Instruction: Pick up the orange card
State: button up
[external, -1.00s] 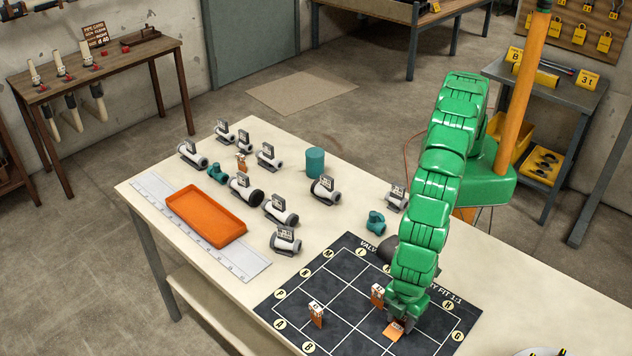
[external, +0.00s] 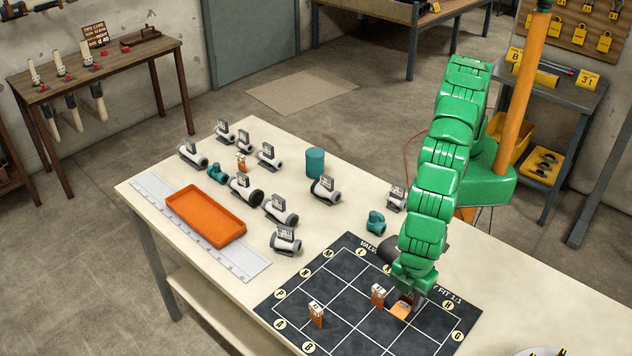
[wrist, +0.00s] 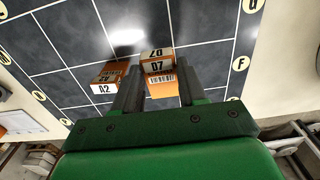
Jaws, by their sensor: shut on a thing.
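An orange card (external: 401,311) with a white top band is held at the tip of my gripper (external: 409,296), low over the dark gridded mat (external: 352,335). In the wrist view the held card (wrist: 160,82) sits between the two fingers of my gripper (wrist: 158,92) and its label seems to read D7. A second orange card (external: 377,295) stands on the mat just left of it; it shows in the wrist view marked A2 (wrist: 107,79). A third orange card (external: 316,314) stands further left on the mat. A fourth (external: 241,162) stands among the pipe fittings.
Several grey and white pipe fittings (external: 280,210), teal pieces (external: 376,223) and a teal cylinder (external: 315,162) stand on the table behind the mat. An orange tray (external: 206,215) lies on a white ruled strip at the left.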

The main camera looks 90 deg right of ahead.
jog(key=s+d+r, duration=0.6)
jog(key=d+r, duration=0.1)
jog(key=d, duration=0.3)
jog(key=s+a+f+m+g+y, duration=0.1)
jog(key=a+f+m+g, duration=0.4)
jog(key=a+m+g, duration=0.5)
jog(key=w+a+r+m+g+y, duration=0.1)
jog(key=w+a+m+y, duration=0.1)
jog(key=w+m+y, duration=0.4)
jog(key=w+a+r+m+g+y, duration=0.1)
jog(key=w+a+m+y, duration=0.1)
jog(key=w+y, duration=0.4)
jog(key=shift+h, duration=0.7)
jog(key=shift+w+f, duration=0.2)
jog(key=shift+f, duration=1)
jog(key=shift+w+f, duration=0.25)
jog(key=shift+f, duration=0.9)
jog(key=shift+w+f, duration=0.2)
jog(key=shift+f, duration=1)
jog(key=shift+d+f, duration=0.1)
jog(key=shift+f, duration=0.5)
